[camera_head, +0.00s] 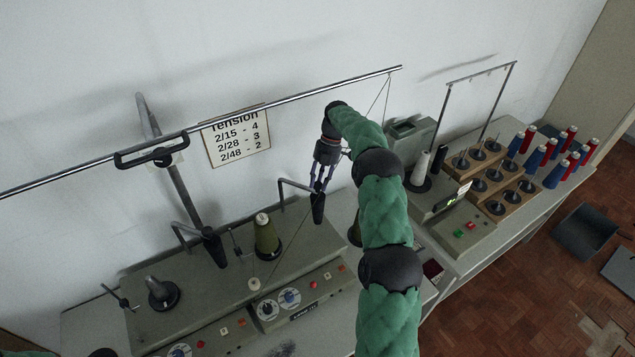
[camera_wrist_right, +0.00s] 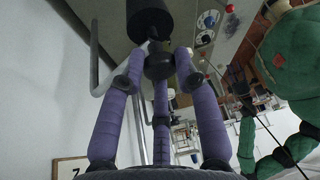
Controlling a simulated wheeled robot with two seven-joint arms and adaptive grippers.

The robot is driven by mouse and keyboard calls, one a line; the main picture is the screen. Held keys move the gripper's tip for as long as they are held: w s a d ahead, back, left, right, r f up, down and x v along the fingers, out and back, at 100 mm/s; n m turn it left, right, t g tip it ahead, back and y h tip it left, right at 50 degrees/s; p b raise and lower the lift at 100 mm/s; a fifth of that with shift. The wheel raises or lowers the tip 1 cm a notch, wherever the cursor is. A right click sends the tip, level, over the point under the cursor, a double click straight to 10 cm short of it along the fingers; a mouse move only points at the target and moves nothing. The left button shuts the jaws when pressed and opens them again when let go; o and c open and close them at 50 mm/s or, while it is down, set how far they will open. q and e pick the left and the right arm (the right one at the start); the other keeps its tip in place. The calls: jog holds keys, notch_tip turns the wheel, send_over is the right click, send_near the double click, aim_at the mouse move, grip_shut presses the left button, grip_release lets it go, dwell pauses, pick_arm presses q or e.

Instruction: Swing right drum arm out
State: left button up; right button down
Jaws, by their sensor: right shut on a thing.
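The right drum arm (camera_head: 296,185) is a bent grey rod on the machine, with a black grip (camera_head: 318,208) at its end. My right gripper (camera_head: 321,186) comes from above and is shut on the top of this grip. In the right wrist view the purple fingers of the right gripper (camera_wrist_right: 158,62) close around the end of the black grip (camera_wrist_right: 147,22), and the bent rod (camera_wrist_right: 96,72) shows left of them. A similar left drum arm with a black grip (camera_head: 213,247) stands further left. My left gripper is not in view.
A green cone (camera_head: 267,238) stands on the grey machine (camera_head: 220,280) left of the grip. My green right arm hides part of the bench. A long metal rail (camera_head: 290,98) runs above, before a tension sign (camera_head: 237,138). Spool racks (camera_head: 483,175) stand to the right.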

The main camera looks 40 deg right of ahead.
jog(key=shift+w+d+r, duration=0.1)
jog(key=shift+r, duration=0.05)
dwell(0.3)
jog(key=c, duration=0.9)
grip_release()
jog(key=v, duration=0.7)
jog(key=shift+r, duration=0.15)
